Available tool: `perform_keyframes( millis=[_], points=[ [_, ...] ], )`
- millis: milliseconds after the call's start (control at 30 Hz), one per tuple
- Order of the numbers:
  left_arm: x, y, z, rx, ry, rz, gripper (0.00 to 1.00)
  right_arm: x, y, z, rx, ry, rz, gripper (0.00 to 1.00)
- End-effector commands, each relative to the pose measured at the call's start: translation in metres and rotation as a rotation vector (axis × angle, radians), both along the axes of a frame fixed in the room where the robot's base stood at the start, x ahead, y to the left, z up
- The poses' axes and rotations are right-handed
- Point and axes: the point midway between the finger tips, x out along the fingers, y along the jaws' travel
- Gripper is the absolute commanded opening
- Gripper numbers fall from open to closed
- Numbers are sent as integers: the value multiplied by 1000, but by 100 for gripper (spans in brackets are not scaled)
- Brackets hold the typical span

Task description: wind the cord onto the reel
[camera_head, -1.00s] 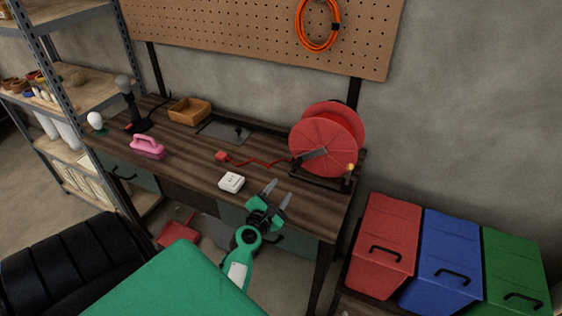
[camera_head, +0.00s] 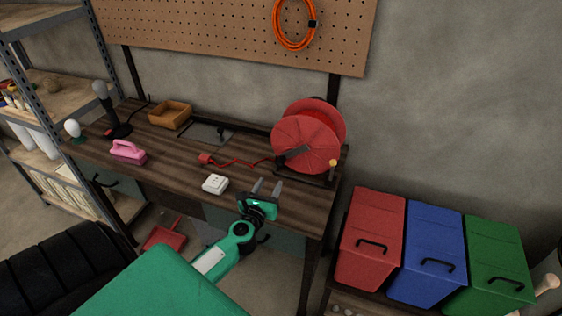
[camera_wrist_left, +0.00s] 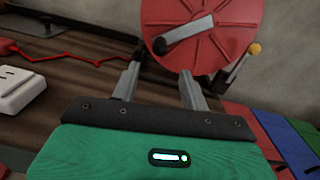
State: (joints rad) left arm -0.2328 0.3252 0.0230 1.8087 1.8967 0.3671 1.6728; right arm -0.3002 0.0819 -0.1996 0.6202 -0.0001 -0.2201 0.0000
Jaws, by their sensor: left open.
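The red reel (camera_head: 306,140) stands on a dark stand at the right end of the workbench. The red cord (camera_head: 240,163) runs left from the reel over the bench to a red plug end (camera_head: 205,158). My left gripper (camera_head: 267,188) is open and empty at the bench's front edge, in front of and below the reel. In the left wrist view the reel (camera_wrist_left: 205,35) is beyond the open fingers (camera_wrist_left: 158,85). My right gripper is not in view.
A white socket box (camera_head: 215,184) sits left of my gripper. A pink brush (camera_head: 128,151), a tan tray (camera_head: 170,114) and a dark lamp (camera_head: 113,110) are farther left on the bench. Red, blue and green bins (camera_head: 427,255) stand at the right. Orange cable (camera_head: 294,24) hangs on the pegboard.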

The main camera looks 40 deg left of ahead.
Motion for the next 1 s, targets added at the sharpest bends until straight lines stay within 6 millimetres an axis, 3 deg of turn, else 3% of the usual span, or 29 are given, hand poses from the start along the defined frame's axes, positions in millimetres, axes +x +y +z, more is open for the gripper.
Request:
perform_keyframes(
  millis=[600,1000],
  points=[
    [96,31,2,5,0,-1,45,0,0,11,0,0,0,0],
    [114,37,1,4,0,0,45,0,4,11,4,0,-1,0]
  ],
)
